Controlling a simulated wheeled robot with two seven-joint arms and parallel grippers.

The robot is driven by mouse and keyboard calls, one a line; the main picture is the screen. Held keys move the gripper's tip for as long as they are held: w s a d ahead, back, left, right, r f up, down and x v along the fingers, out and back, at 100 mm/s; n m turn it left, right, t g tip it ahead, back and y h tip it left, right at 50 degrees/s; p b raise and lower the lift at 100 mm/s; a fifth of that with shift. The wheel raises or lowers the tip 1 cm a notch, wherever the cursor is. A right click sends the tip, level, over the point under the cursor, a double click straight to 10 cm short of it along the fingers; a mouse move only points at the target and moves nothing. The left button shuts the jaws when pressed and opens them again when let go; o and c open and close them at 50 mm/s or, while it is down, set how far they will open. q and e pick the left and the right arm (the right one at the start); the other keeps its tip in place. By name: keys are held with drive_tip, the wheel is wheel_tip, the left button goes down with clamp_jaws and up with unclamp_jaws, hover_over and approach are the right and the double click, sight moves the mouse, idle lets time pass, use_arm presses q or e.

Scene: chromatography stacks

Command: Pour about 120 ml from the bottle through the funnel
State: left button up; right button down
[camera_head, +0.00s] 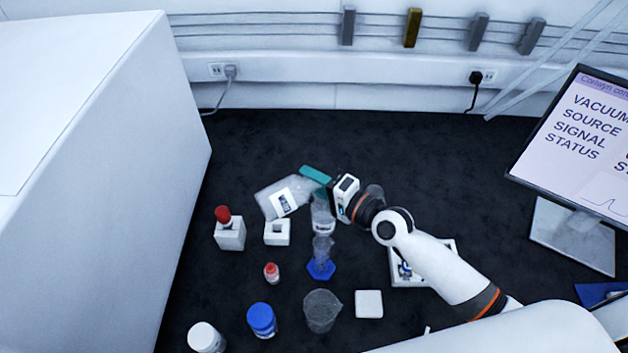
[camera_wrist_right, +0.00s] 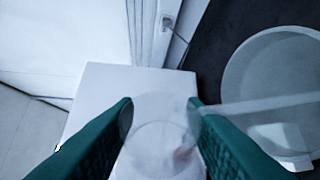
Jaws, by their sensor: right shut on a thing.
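My right gripper (camera_head: 316,178) is shut on a clear bottle (camera_head: 268,201) with a white label. The bottle is tilted far over, above the bench. In the right wrist view my teal fingers (camera_wrist_right: 160,120) stand either side of a see-through part. The clear funnel (camera_head: 323,214) is just below the gripper, above a clear measuring cylinder (camera_head: 322,248) on a blue foot. Whether liquid is flowing, and the level in the cylinder, I cannot tell. My left gripper is not in view.
A red-capped bottle in a white block (camera_head: 230,236), a white block (camera_head: 277,233), a small red-capped vial (camera_head: 271,272), a blue-capped jar (camera_head: 262,320), a white-capped jar (camera_head: 205,338), a beaker (camera_head: 322,311) and a white square (camera_head: 369,304) stand nearby. A monitor (camera_head: 576,150) is at right.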

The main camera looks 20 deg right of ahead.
idle(0.3)
drive_tip(key=shift+d+f+m+b, duration=0.15)
drive_tip(key=shift+m+b, duration=0.15)
drive_tip(key=shift+b, duration=0.5)
drive_tip(key=shift+m+b, duration=0.3)
drive_tip(key=shift+b, duration=0.15)
idle(2.7)
idle(1.2)
